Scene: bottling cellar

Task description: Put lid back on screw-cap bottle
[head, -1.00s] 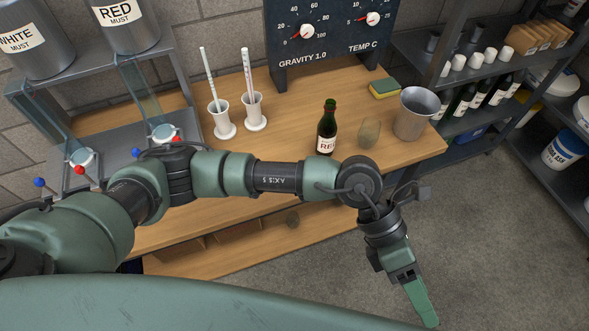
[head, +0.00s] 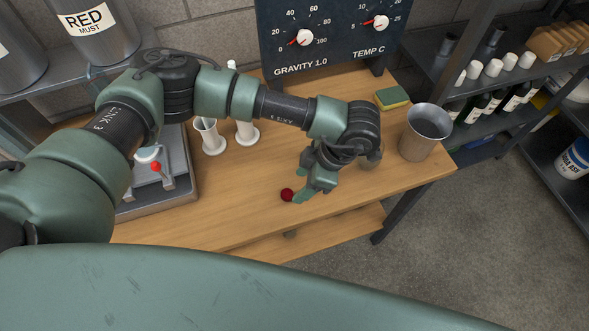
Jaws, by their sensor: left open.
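A small dark red round thing (head: 287,195), which looks like the screw cap, is near the front edge of the wooden bench. My left gripper (head: 302,196) is open just to its right, pointing down, with its fingertips close to or at the red cap; I cannot tell whether they touch it. The green bottle with the red-wine label is not visible now; my left arm and hand cover the spot where it stood. My right gripper is not in view.
On the wooden bench (head: 250,215), a brownish glass-like object (head: 371,158) is partly hidden behind my wrist. A metal cup (head: 424,133) and a sponge (head: 391,98) stand right. Floor is free at right.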

